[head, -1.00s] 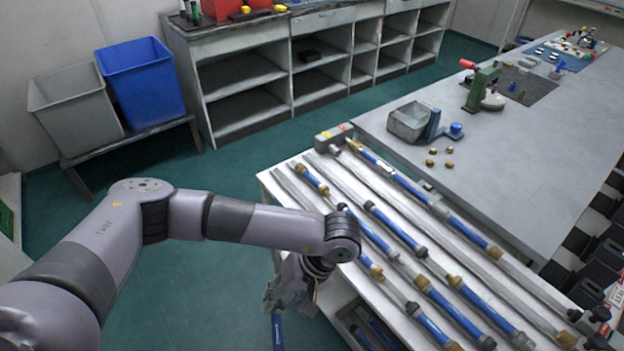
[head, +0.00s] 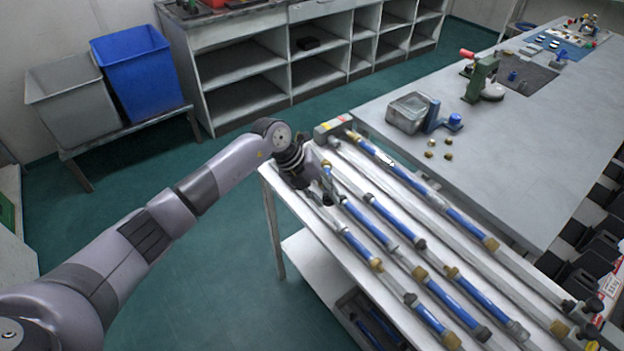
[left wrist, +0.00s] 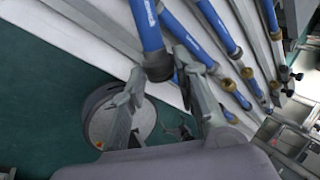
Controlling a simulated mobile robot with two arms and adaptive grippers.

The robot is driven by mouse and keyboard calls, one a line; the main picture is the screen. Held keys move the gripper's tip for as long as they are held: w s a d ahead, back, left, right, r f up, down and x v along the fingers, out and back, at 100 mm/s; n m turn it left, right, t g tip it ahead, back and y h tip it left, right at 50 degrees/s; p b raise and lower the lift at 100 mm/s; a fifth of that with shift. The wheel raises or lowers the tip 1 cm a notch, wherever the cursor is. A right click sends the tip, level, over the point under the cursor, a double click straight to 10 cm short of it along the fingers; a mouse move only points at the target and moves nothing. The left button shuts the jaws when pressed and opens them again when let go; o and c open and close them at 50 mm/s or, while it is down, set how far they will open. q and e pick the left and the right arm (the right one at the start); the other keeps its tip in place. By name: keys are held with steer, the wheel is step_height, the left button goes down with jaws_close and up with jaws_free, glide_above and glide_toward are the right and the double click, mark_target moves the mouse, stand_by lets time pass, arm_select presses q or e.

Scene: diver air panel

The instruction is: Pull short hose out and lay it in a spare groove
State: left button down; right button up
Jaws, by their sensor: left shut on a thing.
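My left gripper (head: 324,196) is over the far left end of the white hose rack (head: 285,190). In the left wrist view its fingers (left wrist: 158,72) are shut on the dark end fitting of a short blue hose (left wrist: 148,28) with white lettering. In the head view this seems to be the blue hose (head: 357,246) along the rack's left side, running from the gripper towards a brass fitting. I cannot tell whether it touches a groove. A long bare strip (head: 520,278) runs between hose rows. My right gripper is not in view.
Several other blue hoses, such as one in the back row (head: 465,226), lie in parallel rows close beside the gripper. A grey workbench (head: 540,150) stands behind the rack. Grey and blue bins (head: 138,80) stand at the left.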

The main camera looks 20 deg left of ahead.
arm_select(q)
steer(key=w+a+n+t+y, duration=0.2)
steer(key=w+a+n, duration=0.1)
steer(key=n, duration=0.3)
steer(key=n+t+b, duration=0.1)
steer(key=b, duration=0.3)
glide_above(312, 208)
steer(key=f, duration=0.5)
steer(key=shift+w, duration=0.2)
steer(key=shift+f+b, duration=0.65)
steer(key=shift+f, duration=0.6)
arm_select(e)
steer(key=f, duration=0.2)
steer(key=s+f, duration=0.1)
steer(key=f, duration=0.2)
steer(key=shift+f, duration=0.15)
arm_select(q)
steer(key=c, duration=1.2)
jaws_free()
steer(key=shift+s+f, duration=0.1)
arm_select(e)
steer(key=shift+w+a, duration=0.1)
